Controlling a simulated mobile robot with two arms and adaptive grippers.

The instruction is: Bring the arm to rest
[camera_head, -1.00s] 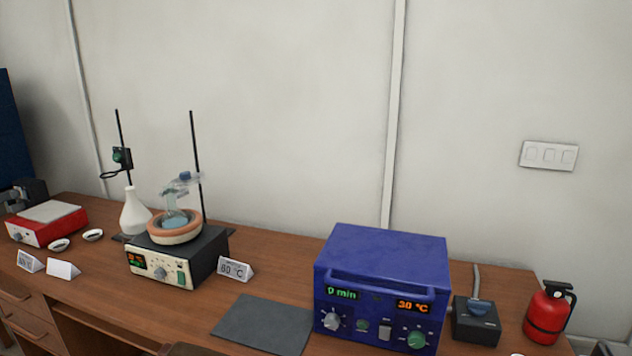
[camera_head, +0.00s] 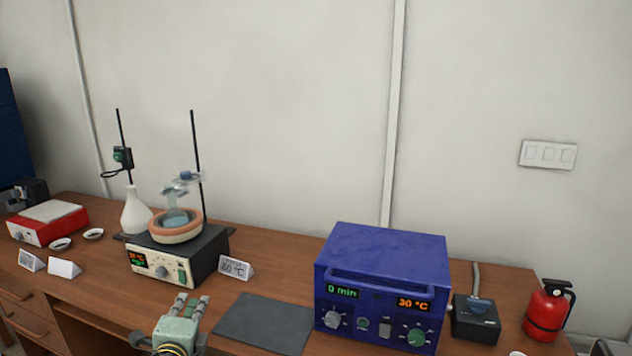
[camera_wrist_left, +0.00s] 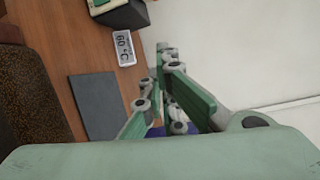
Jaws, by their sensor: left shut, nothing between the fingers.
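My left gripper (camera_head: 190,305) shows at the bottom of the head view, in front of the heating unit and left of the dark mat. Its green-grey fingers are shut with nothing between them. In the left wrist view the gripper's linkages (camera_wrist_left: 168,75) fill the middle, with the fingers together. It touches none of the bench items that I can see. My right gripper is in neither view.
A blue muffle furnace (camera_head: 380,285) reads 0 min and 30 °C. A dark mat (camera_head: 264,324) lies bare beside it. A heating unit (camera_head: 178,258) carries a flask. A 60 °C card (camera_head: 235,268) stands near. A red extinguisher (camera_head: 548,310) is at right.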

